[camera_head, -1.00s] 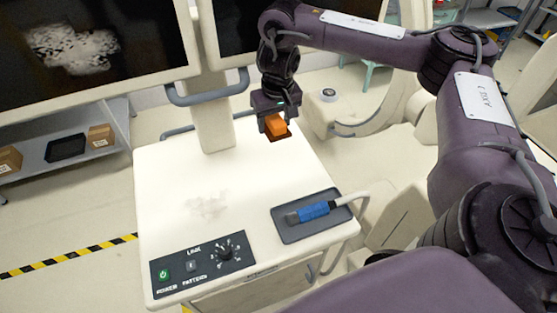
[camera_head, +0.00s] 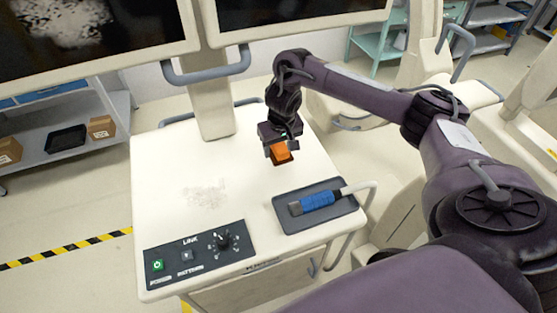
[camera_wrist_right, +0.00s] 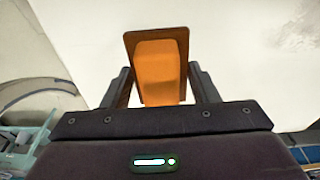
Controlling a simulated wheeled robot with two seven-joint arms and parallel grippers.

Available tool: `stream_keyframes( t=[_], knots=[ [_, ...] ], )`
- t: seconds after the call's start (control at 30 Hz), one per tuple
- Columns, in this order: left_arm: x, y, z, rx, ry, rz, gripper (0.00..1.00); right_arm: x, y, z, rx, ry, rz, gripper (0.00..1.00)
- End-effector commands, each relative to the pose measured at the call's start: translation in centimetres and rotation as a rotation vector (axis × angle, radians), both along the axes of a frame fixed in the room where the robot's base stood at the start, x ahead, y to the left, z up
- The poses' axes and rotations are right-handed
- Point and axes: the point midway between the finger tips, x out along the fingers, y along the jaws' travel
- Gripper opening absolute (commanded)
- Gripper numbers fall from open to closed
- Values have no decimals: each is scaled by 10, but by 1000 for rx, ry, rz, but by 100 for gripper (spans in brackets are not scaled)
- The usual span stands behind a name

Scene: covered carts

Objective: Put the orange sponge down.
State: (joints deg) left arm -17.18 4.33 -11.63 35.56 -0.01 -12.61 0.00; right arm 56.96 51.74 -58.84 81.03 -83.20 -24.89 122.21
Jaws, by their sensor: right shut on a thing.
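The orange sponge (camera_head: 281,153) is between the fingers of my right gripper (camera_head: 280,149), over the right part of the white cart top (camera_head: 230,185). In the right wrist view the orange sponge (camera_wrist_right: 160,70) sticks out beyond the two dark fingers of the right gripper (camera_wrist_right: 160,88), with a darker brown layer along its edge. The pale cart top lies behind it. I cannot tell whether the sponge touches the cart top. My left gripper does not show.
A grey tray (camera_head: 283,214) with a blue-handled probe (camera_head: 318,200) lies at the cart's right front. A control panel (camera_head: 200,253) with a knob is at the front left. A monitor post (camera_head: 213,105) stands at the back. The middle of the top is clear apart from a faint smudge.

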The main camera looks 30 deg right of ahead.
Motion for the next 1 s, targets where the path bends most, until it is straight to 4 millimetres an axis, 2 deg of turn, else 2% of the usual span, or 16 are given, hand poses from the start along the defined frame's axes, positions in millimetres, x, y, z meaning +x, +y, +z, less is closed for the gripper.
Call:
stream_keyframes(
  t=[0.17,0.2,0.23,0.37,1.0],
  knots=[
    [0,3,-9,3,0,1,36,-1,1,-26,2,3,-2,36],
    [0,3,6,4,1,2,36,-1,0,-24,1,5,-2,36],
    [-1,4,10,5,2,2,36,-1,0,-27,1,5,-2,36],
    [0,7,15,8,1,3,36,0,0,-41,0,1,0,36],
    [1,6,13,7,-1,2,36,0,0,-55,1,0,0,36]
  ],
)
